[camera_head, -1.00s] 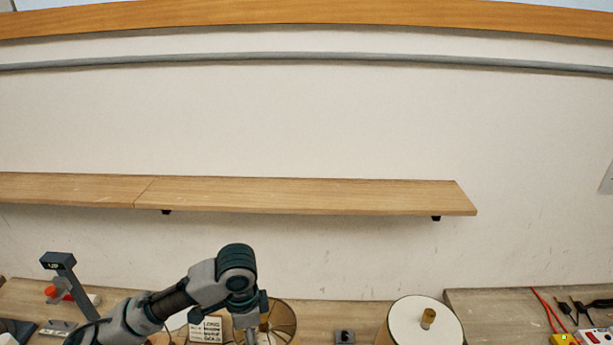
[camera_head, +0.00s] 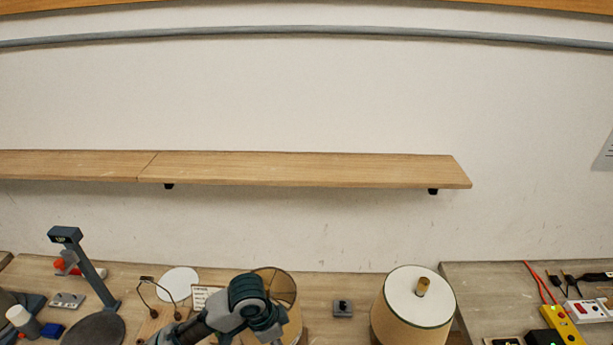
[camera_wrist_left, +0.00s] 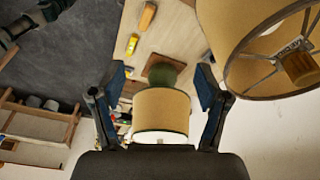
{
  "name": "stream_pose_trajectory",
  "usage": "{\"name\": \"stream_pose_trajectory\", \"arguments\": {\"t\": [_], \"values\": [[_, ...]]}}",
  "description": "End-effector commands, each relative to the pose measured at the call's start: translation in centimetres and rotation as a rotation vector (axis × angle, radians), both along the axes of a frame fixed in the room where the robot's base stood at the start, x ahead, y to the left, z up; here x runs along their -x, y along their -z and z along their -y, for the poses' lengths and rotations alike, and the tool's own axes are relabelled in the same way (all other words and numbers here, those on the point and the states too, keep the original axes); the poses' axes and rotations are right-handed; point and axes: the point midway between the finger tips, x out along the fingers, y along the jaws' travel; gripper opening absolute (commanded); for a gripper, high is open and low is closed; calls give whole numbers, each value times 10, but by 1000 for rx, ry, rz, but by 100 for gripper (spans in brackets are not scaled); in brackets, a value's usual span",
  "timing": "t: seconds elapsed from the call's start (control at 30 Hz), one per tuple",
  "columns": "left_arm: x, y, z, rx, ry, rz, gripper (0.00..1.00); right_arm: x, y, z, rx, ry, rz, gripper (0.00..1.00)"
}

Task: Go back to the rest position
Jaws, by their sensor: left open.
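My left arm (camera_head: 250,300) comes up from the bottom edge in the head view, bent at a joint; its gripper is hidden there. In the left wrist view my left gripper (camera_wrist_left: 161,80) has its two blue-padded fingers spread apart. A lamp with a beige shade (camera_wrist_left: 161,112) shows in the gap between them, apparently beyond them and not gripped. In the head view a beige lamp shade with a white top (camera_head: 398,318) stands right of the arm. My right gripper is not in view.
Another shade (camera_wrist_left: 262,35) looms large at the wrist view's upper right. A dark desk lamp (camera_head: 85,268) stands at the left. A small dark switch block (camera_head: 342,308) lies between arm and shade. The shelf (camera_head: 300,170) above is bare.

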Motion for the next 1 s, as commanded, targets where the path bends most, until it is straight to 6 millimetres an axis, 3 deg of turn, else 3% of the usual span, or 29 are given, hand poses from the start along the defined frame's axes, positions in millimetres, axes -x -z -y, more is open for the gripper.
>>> {"name": "stream_pose_trajectory", "arguments": {"t": [0.2, 0.37, 0.6, 0.8, 1.0], "values": [[24, 66, 25, 193, -150, 8, 75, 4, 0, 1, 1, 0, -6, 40], [45, 115, 15, 292, -377, 23, 75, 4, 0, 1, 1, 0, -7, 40], [89, 178, -44, 256, -734, 52, 75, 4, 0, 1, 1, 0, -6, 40], [130, 209, -93, 151, -918, 71, 75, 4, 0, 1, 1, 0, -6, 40], [174, 228, -140, 20, -1047, 90, 75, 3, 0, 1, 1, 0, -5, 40]]}}
